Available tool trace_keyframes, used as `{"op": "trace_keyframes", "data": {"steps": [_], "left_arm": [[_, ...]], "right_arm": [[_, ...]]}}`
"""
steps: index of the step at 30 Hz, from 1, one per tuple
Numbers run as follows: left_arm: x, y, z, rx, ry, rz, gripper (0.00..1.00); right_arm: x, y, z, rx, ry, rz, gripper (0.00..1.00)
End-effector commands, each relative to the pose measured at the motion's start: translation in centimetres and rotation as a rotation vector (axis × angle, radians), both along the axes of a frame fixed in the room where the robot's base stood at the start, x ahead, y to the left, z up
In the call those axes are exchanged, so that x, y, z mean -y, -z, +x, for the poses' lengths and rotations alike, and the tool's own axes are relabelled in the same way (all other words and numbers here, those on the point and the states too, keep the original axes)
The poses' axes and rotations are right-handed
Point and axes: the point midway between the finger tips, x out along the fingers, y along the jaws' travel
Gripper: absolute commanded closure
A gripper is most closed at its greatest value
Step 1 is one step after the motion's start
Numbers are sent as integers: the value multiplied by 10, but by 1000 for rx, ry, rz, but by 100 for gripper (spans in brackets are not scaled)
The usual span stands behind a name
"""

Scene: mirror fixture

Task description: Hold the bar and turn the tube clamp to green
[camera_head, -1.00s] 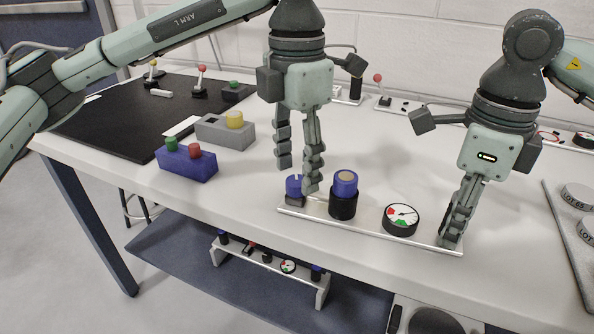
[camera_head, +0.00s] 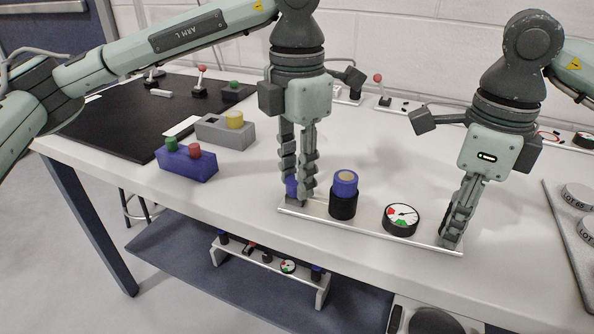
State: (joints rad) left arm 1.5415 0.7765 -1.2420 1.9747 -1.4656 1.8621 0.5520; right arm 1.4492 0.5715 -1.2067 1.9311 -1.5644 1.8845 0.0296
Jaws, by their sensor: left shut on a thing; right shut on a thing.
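The silver bar (camera_head: 420,241) lies on the white table. It carries a small blue clamp piece (camera_head: 291,186) on a grey block at its left end, a black cylinder with a blue top (camera_head: 344,195), and a round dial (camera_head: 400,219) with red and green areas and a needle. My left gripper (camera_head: 299,192) points down and is shut on the small blue clamp piece, hiding most of it. My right gripper (camera_head: 452,237) is shut on the right end of the bar. The needle does not clearly lie on green.
A blue box (camera_head: 187,166) with green and red buttons and a grey box (camera_head: 226,133) with a yellow button stand to the left. A black mat (camera_head: 115,115) covers the left of the table. A grey tray (camera_head: 565,235) is at the right edge. A similar fixture (camera_head: 262,265) sits on the shelf below.

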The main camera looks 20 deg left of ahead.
Motion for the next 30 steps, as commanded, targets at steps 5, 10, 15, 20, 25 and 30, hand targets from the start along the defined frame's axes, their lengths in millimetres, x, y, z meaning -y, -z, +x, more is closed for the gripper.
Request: {"op": "trace_keyframes", "data": {"steps": [5,10,15,20,25,30], "left_arm": [[0,0,0,0,34,0,100],[0,0,0,1,120,-1,100],[0,0,0,-1,249,-1,100],[1,-1,0,2,383,-1,100],[0,-1,0,2,514,0,100],[1,-1,0,2,618,-1,100]], "right_arm": [[0,0,0,0,0,0,100],[0,0,0,0,0,0,100],[0,0,0,0,0,0,100],[0,0,0,0,0,-1,100],[0,0,0,0,0,-1,100],[0,0,0,0,0,-1,100]]}}
